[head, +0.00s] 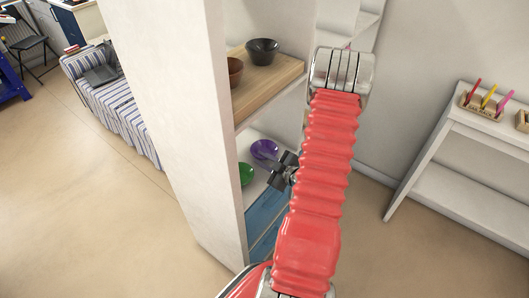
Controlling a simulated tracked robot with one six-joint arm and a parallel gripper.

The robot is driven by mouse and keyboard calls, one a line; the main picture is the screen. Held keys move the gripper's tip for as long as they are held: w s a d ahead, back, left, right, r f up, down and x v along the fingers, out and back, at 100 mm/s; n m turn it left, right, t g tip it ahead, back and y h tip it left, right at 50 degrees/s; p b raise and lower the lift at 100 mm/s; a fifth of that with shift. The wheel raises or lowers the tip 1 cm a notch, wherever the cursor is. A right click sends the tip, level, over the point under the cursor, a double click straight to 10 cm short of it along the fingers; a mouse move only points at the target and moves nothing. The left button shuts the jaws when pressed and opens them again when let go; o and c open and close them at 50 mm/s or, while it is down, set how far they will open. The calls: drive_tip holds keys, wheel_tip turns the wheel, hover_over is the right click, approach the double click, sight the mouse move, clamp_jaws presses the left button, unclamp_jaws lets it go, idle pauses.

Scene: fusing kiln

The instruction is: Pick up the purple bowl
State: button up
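The purple bowl (264,149) sits on the lower white shelf of the tall cabinet, towards its back. It looks upright with its open top showing. My gripper (277,172), dark grey, is at the shelf opening, just in front of and to the right of the bowl in the picture. It partly overlaps the area below the bowl. Its fingers are small and dark, and I cannot tell how far apart they are or whether they touch the bowl.
A green bowl (246,174) stands on the same shelf, partly hidden by the cabinet side wall (190,120). A wooden shelf (270,84) above holds a dark bowl (262,50) and a brown bowl (235,71). A white table (485,130) stands right.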

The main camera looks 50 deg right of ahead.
drive_tip(key=shift+x, duration=1.25)
drive_tip(key=shift+c, duration=0.5)
clamp_jaws()
